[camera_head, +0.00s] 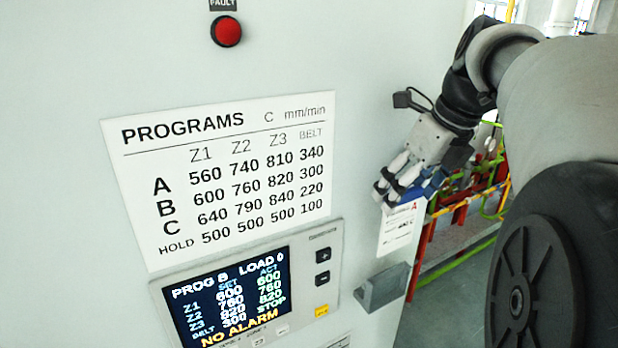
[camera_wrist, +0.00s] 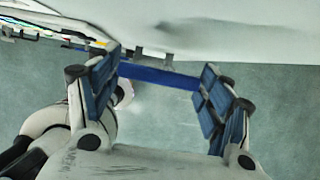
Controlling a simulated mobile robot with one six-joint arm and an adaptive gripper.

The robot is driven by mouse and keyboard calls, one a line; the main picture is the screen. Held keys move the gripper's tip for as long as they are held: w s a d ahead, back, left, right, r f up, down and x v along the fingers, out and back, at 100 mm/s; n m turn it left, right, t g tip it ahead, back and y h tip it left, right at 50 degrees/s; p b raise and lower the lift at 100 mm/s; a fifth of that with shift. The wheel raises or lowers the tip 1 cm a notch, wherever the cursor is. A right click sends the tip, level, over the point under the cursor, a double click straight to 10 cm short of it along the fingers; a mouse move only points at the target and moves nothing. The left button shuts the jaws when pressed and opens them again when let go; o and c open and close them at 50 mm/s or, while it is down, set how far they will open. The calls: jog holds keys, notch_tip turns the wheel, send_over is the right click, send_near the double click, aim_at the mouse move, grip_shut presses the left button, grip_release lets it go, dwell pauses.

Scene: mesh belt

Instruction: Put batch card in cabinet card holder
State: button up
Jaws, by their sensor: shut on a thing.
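The batch card (camera_head: 401,232) is a white sheet with a red letter A and dark print, hanging upright below my gripper (camera_head: 401,192). In the wrist view my gripper (camera_wrist: 162,76) has its blue-padded fingers at the two ends of a blue bar (camera_wrist: 158,76), which appears to be the card's top edge piece. The grey card holder (camera_head: 383,287) is fixed on the cabinet face (camera_head: 370,100), to the right of the display. The card is above the holder and slightly right of it in the head view, apart from it. The holder's slot is hard to make out.
A PROGRAMS sign (camera_head: 225,180) and a lit display panel (camera_head: 245,295) with buttons are on the cabinet left of the holder. A red fault lamp (camera_head: 227,31) is above. Red, green and yellow railing (camera_head: 470,200) stands behind, beyond the cabinet's right edge.

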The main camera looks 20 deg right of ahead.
aim_at(402, 216)
jog(key=shift+s+f+b, duration=0.1)
jog(key=shift+f+b, duration=0.4)
jog(key=shift+f, duration=0.3)
notch_tip(402, 216, down, 2)
jog(key=shift+f+b, duration=0.25)
jog(key=shift+b, duration=0.55)
jog(key=shift+f+b, duration=0.3)
jog(key=shift+f, duration=0.2)
jog(key=shift+p, duration=0.8)
notch_tip(402, 216, down, 9)
jog(key=b, duration=0.5)
jog(key=shift+b, duration=0.4)
dwell(2.6)
jog(key=o, duration=1.2)
